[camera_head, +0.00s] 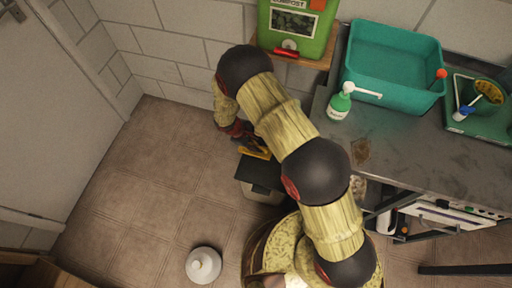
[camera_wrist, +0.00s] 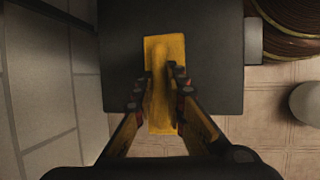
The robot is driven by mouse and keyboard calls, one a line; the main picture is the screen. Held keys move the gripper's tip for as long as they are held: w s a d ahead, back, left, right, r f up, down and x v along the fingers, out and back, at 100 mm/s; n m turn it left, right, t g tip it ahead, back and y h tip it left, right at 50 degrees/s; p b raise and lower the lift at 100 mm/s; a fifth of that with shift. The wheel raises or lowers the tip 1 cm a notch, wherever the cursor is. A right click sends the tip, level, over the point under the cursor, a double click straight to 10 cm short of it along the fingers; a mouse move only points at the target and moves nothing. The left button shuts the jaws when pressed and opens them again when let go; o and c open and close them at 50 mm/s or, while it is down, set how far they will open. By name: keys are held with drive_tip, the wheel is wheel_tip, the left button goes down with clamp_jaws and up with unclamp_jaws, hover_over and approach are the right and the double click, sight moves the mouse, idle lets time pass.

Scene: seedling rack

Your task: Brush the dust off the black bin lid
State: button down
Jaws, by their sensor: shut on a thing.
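The black bin lid (camera_head: 262,173) tops a light grey bin (camera_head: 262,196) on the floor, left of the bench. In the wrist view the lid (camera_wrist: 215,60) fills the upper middle as a dark flat square; I cannot make out any dust on it. My gripper (camera_head: 249,143) is low over the lid's far side. It is shut on a yellow brush (camera_wrist: 160,100), whose back faces the wrist camera. The brush also shows in the head view (camera_head: 257,153). Its underside is hidden, so I cannot tell whether it touches the lid.
A green compost container (camera_head: 297,28) stands on a wooden shelf behind. A white round object (camera_head: 203,265) sits on open floor in front.

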drive_tip(key=shift+r+p, duration=1.3)
drive_tip(key=shift+r, duration=1.1)
